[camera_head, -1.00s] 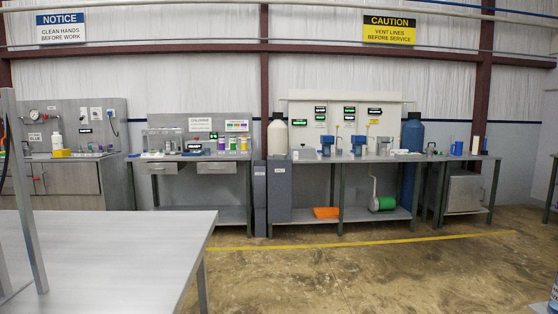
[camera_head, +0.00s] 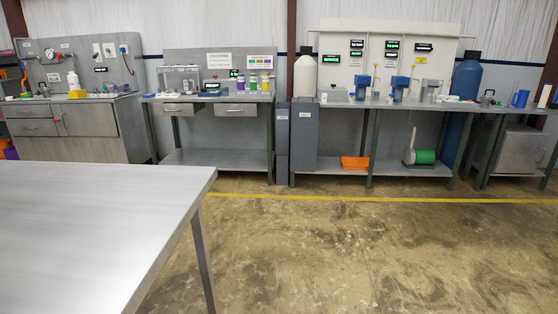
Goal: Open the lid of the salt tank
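The salt tank (camera_head: 302,140) is a tall grey box with a small white label that seems to read "SALT". My gripper is not in view.
A metal table (camera_head: 90,215) fills the near left, with a leg at its right corner. The floor (camera_head: 330,250) to its right is open up to a yellow line (camera_head: 400,199). The benches hold bottles, pumps and an orange tray (camera_head: 356,163) on a low shelf.

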